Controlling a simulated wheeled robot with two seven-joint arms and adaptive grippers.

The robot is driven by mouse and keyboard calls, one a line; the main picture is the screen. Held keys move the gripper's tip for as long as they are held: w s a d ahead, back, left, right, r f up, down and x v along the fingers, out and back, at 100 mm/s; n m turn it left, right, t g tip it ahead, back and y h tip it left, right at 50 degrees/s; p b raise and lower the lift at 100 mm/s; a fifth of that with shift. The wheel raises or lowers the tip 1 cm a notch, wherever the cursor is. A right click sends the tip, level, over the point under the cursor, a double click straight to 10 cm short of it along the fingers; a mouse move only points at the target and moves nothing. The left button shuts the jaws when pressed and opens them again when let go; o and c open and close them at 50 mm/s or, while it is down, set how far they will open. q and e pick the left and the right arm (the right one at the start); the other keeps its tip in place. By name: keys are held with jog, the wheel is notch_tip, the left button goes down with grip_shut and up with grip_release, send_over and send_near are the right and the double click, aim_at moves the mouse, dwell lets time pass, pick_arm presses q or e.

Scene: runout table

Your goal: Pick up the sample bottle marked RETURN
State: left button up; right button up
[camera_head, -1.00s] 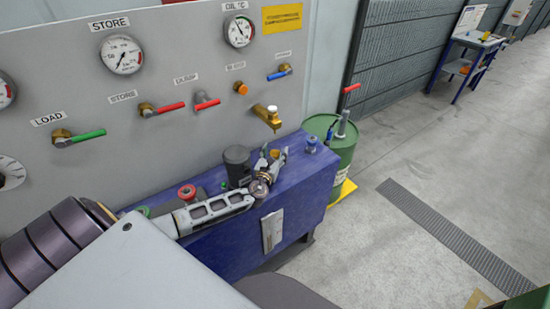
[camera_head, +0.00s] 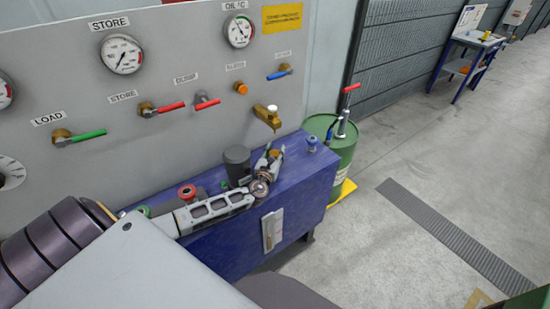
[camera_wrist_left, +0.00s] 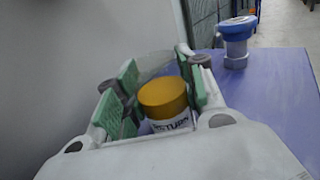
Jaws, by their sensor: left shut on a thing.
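The sample bottle has an orange-yellow cap and a white label (camera_wrist_left: 165,98). The dark letters "TURN" show on the label; its start is hard to read. My left gripper (camera_wrist_left: 163,92) is shut on this bottle, with green pads on both sides of it. In the head view my left gripper (camera_head: 269,163) is over the blue bench, below the brass tap, and the orange cap (camera_head: 274,154) shows between its fingers. The bottle's lower part is hidden, and I cannot tell whether it touches the bench. My right gripper is not in view.
A dark cylinder (camera_head: 237,160) stands just left of the gripper. The brass tap (camera_head: 268,115) juts from the grey panel above. A green drum (camera_head: 340,155) stands beyond the bench end.

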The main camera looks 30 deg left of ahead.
aim_at(277, 147)
pick_arm(q)
jog(key=shift+r, duration=0.1)
jog(key=shift+r, duration=0.65)
jog(key=shift+s+d+r, duration=0.1)
jog(key=shift+d+r, duration=0.1)
jog(key=shift+r, duration=0.35)
jog(key=shift+s+d+r, duration=0.1)
jog(key=shift+d+r, duration=0.1)
jog(key=shift+r, duration=0.3)
jog(key=s+d, duration=0.3)
jog(key=d, duration=0.5)
jog(key=s+d+b, duration=0.1)
jog(key=s+d, duration=0.2)
jog(key=d, duration=0.4)
jog(key=shift+s+d+b, duration=0.25)
jog(key=shift+d+b, duration=0.05)
jog(key=shift+d, duration=0.1)
